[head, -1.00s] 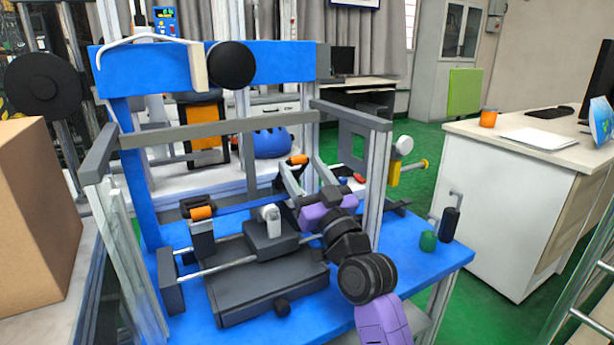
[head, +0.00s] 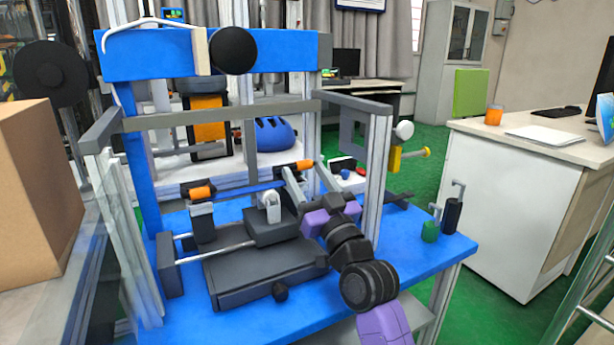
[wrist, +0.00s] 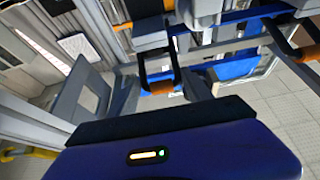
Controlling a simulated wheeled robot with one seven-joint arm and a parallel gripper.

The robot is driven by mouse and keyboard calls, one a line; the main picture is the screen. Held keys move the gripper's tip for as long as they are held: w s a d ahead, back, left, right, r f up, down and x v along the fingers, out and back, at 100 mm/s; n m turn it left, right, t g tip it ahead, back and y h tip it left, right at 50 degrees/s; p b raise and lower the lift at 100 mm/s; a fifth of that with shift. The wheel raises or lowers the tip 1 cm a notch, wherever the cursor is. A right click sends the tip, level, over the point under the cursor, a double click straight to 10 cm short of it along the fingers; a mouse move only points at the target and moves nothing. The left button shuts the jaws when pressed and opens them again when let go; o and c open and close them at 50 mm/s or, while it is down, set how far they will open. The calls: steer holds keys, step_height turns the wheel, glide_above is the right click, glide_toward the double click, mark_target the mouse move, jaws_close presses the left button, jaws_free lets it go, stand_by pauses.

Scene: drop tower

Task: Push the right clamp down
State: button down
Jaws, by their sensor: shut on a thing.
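The right clamp's orange handle (head: 305,165) is above the middle of the blue bench. It also shows in the wrist view (wrist: 163,87) with its dark bars. My gripper (head: 308,173) reaches in from the lower right, its grey fingers on either side of this handle and shut on it. The exact contact surfaces are hard to see. The left clamp's orange handle (head: 200,193) is low on its dark post, away from my gripper. It shows at the right edge of the wrist view (wrist: 308,53).
The drop tower's grey crossbar (head: 215,113) and right upright (head: 376,180) stand close around my arm. A grey block (head: 270,228) sits between the clamps. A cardboard box (head: 38,195) is at left.

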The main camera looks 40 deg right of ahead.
steer(key=shift+w+f, duration=0.2)
steer(key=shift+f, duration=0.4)
steer(key=c, duration=0.7)
jaws_free()
steer(key=shift+c, duration=0.2)
steer(key=shift+o, duration=0.5)
steer(key=shift+r, duration=0.2)
steer(key=v, duration=0.8)
